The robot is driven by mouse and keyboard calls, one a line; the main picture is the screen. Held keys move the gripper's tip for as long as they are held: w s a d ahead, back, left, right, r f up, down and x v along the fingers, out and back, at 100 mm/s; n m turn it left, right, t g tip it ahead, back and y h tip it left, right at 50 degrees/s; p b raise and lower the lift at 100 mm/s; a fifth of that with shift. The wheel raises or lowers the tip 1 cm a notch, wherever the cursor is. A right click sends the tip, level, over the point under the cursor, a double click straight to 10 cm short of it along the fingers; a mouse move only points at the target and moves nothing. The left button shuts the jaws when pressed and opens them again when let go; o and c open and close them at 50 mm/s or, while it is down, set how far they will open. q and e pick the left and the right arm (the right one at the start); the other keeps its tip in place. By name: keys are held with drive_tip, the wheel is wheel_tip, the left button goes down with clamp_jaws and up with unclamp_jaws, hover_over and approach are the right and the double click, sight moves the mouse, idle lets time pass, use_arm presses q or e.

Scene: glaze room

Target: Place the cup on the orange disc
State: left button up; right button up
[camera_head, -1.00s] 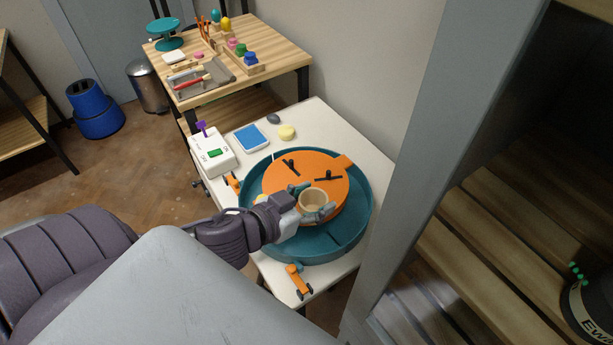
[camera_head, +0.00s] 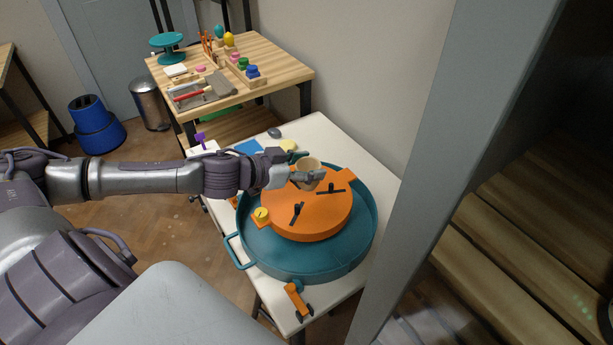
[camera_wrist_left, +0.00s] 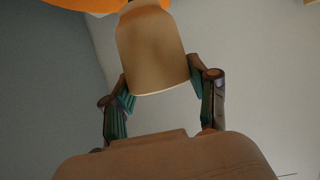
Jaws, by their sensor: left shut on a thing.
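The beige cup (camera_head: 308,172) is held by my left gripper (camera_head: 304,176), whose fingers close around its sides. The cup looks roughly upright over the back part of the orange disc (camera_head: 315,222). I cannot tell whether its base touches the disc. In the left wrist view the cup (camera_wrist_left: 152,52) sits between the gripper's fingers (camera_wrist_left: 160,88), and a strip of the orange disc (camera_wrist_left: 85,4) shows at the top edge. The gripper hides the disc's back left. My right gripper is not in view.
The disc sits in a teal basin (camera_head: 300,266) on a white table (camera_head: 345,143). Two black clamps (camera_head: 297,213) and a yellow knob (camera_head: 262,214) show on the disc. A grey post (camera_head: 420,170) stands close on the right. A wooden table (camera_head: 275,62) with tools is behind.

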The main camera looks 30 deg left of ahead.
use_arm(q)
drive_tip(key=shift+w+a+f, duration=0.4)
drive_tip(key=shift+w+a, duration=0.15)
drive_tip(key=shift+w, duration=0.1)
drive_tip(key=shift+f, duration=2.1)
drive_tip(key=o, duration=1.2)
drive_tip(key=shift+f, duration=0.1)
